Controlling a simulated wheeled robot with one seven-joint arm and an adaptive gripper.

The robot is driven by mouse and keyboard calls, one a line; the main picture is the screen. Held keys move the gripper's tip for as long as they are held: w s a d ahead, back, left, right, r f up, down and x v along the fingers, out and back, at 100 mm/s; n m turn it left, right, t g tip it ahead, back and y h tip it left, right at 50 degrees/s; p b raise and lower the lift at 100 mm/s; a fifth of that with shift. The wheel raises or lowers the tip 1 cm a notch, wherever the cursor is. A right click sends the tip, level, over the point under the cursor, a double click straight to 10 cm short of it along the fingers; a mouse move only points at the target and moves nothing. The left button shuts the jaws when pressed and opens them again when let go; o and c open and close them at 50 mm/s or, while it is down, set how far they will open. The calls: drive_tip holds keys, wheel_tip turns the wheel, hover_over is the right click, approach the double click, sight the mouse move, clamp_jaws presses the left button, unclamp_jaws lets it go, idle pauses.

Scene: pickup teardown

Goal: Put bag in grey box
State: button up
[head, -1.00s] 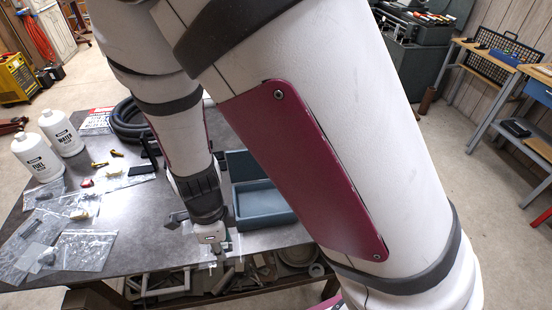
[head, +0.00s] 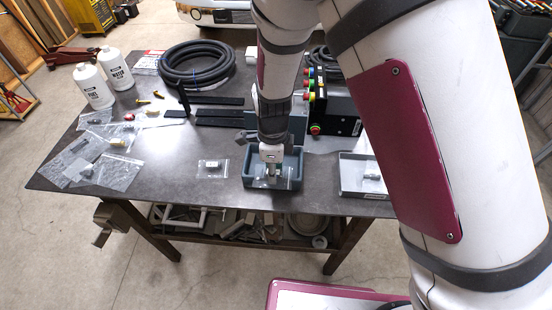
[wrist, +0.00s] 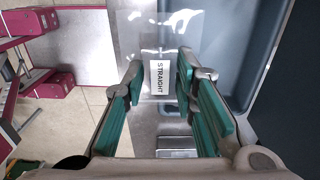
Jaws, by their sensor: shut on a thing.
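My gripper (head: 271,172) points down at the front part of the open blue-grey box (head: 248,181). It is shut on a clear plastic bag (head: 287,183). In the wrist view the bag's white label (wrist: 159,78), reading STRAIGHT, shows between the teal fingers (wrist: 158,98), and the clear film spreads beyond them. The box's wall and inside (wrist: 232,45) show to the right of the fingers there. I cannot tell whether the bag touches the box. The box's raised lid stands behind, partly hidden by my arm.
Another small bag (head: 212,168) lies left of the box. A light grey tray (head: 350,174) with a bagged part stands at right. A black control box (head: 336,108) is behind.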

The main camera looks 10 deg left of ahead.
drive_tip(key=w+b, duration=0.1)
drive_tip(key=w, duration=0.1)
drive_tip(key=w+b, duration=0.1)
drive_tip(key=w, duration=0.1)
drive_tip(key=w+f+b, duration=0.1)
drive_tip(key=w, duration=0.1)
drive_tip(key=shift+w+a, duration=0.1)
drive_tip(key=shift+a, duration=0.3)
drive_tip(key=shift+f+b, duration=1.35)
drive_tip(key=shift+f, duration=0.4)
drive_tip(key=shift+r, duration=0.1)
drive_tip(key=o, duration=0.9)
drive_tip(key=shift+o, duration=0.2)
